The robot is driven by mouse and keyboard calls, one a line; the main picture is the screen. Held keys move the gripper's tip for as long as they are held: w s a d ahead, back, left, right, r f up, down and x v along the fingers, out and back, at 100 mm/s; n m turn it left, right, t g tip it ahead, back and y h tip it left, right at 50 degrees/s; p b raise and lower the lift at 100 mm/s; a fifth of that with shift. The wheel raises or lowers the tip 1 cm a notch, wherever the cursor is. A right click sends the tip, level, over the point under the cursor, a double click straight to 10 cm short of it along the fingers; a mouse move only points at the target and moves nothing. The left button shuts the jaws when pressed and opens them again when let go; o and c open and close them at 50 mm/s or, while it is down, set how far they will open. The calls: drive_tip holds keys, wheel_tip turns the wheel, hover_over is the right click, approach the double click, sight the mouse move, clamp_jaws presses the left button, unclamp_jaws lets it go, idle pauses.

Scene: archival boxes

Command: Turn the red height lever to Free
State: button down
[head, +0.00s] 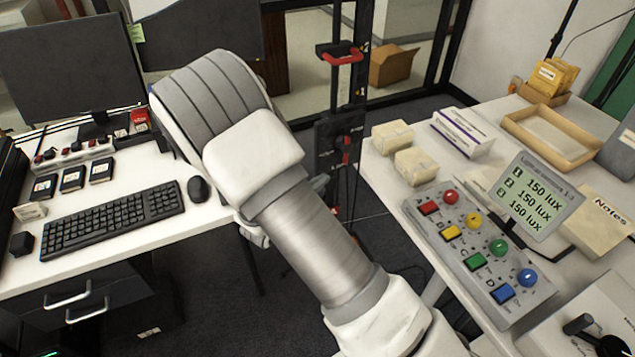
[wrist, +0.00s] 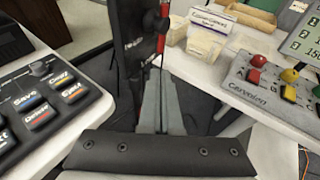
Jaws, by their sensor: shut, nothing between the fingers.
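A black upright column carries a dark panel (head: 338,140) in the middle of the head view, beyond my arm. A red lever (head: 346,150) is on this panel; its label is too small to read. In the wrist view the red lever (wrist: 162,32) hangs at the top middle on the dark panel (wrist: 130,40). My gripper (wrist: 163,78) points at the lower part of the column, its two grey fingers together and empty. The fingertips appear below the lever; I cannot tell how far apart they are. In the head view my arm hides most of the gripper.
A red-handled black bracket (head: 341,56) sits higher on the column. The left desk holds a keyboard (head: 112,216) and mouse (head: 198,189). The right table holds a colored-button box (head: 470,250), pale boxes (head: 416,166) and a wooden tray (head: 513,124). A dark floor gap lies between.

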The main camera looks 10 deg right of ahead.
sight(345, 160)
drive_tip(key=x, duration=0.8)
drive_tip(key=shift+d+r, duration=0.15)
drive_tip(key=shift+r, duration=0.15)
drive_tip(key=shift+w+d, duration=0.4)
drive_tip(key=shift+w, duration=0.2)
drive_tip(key=shift+f+b, duration=0.15)
drive_tip(key=shift+b, duration=0.15)
